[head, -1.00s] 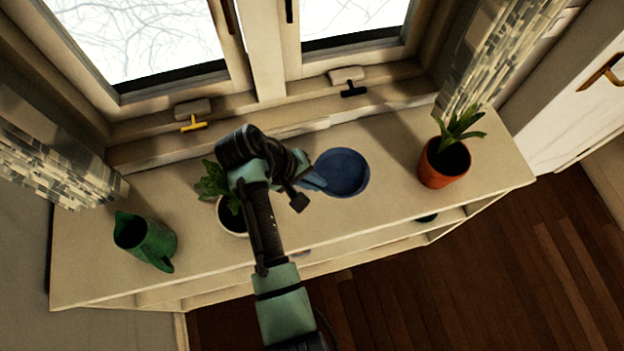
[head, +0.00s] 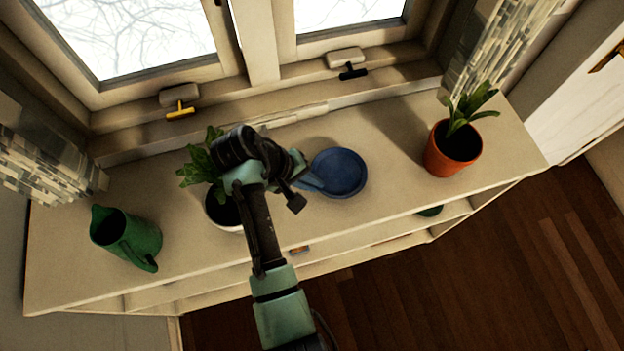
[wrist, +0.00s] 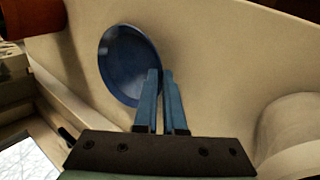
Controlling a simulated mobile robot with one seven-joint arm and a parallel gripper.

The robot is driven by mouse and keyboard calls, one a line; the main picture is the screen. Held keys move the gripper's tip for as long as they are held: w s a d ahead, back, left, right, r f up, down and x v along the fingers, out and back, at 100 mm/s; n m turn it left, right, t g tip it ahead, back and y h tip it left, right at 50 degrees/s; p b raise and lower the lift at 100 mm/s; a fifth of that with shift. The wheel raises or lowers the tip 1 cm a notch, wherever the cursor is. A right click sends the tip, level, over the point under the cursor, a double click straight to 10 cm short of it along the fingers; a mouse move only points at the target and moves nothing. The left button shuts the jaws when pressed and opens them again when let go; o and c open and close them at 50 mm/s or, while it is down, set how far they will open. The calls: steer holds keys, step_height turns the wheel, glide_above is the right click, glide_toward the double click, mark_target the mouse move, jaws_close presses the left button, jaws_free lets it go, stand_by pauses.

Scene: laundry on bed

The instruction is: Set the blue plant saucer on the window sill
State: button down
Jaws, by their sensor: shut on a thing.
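The blue plant saucer (head: 338,173) is round and shallow. In the head view it appears over the pale top below the window, right of the white-potted plant. My gripper (head: 312,183) is shut on its left rim. In the wrist view the blue fingers (wrist: 161,72) meet the edge of the saucer (wrist: 125,68). I cannot tell whether the saucer touches the surface or is held just above it. The window sill (head: 290,113) shows as a pale ledge along the window's foot, behind the saucer.
A green pitcher (head: 127,240) stands at the left end of the pale top (head: 395,185). A plant in a white pot (head: 200,165) is partly hidden behind my arm. A plant in an orange pot (head: 453,150) stands at the right. Clear surface lies between saucer and orange pot.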

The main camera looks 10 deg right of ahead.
steer(key=shift+f+b, duration=0.3)
steer(key=shift+f, duration=0.25)
steer(key=c, duration=1)
jaws_free()
steer(key=shift+o, duration=0.4)
steer(key=shift+f, duration=0.1)
steer(key=shift+s+a+f, duration=0.1)
steer(key=shift+s, duration=0.05)
steer(key=p+v, duration=0.2)
steer(key=v, duration=1.1)
steer(key=shift+d+r, duration=0.25)
steer(key=shift+r, duration=0.05)
steer(key=shift+w, duration=0.2)
